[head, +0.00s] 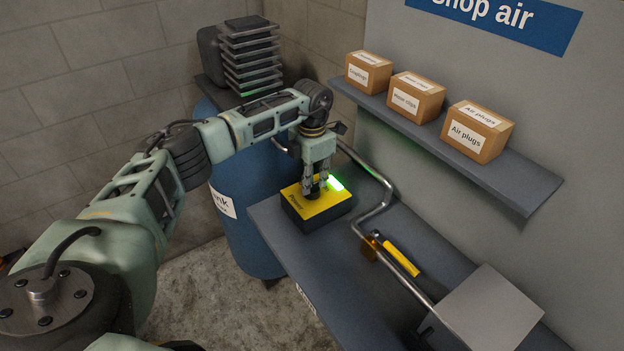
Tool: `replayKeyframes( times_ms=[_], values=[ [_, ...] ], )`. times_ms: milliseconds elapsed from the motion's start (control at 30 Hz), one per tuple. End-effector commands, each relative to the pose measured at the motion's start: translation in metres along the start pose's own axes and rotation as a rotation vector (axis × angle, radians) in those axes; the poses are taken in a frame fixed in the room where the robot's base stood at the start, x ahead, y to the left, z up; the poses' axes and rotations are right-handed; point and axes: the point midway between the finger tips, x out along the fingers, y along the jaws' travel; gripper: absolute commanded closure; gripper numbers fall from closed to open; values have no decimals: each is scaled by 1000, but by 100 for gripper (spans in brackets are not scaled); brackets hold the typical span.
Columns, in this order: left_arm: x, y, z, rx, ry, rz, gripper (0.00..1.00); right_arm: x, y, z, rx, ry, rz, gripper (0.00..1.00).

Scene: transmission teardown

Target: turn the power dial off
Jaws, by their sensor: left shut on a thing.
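The power box (318,208) has a yellow top marked "Power" and dark sides, and sits at the far left end of the grey bench. My right gripper is not in view.
A bent metal pipe (386,193) runs along the bench (330,262), with a yellow-handled valve (401,257) on it. A grey box (487,312) stands at the near right. Labelled cartons (478,132) line a wall shelf. A blue drum (240,205) stands behind.

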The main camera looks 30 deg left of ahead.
Motion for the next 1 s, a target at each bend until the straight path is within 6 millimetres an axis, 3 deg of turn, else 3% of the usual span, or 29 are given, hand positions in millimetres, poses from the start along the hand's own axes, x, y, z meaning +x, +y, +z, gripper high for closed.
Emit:
replayKeyframes(
  times_ms=[567,1000],
  values=[
    [-1,0,0,-84,-1,0,100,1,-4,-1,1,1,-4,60],
    [-1,1,0,-452,-1,1,100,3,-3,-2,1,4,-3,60]
  ],
)
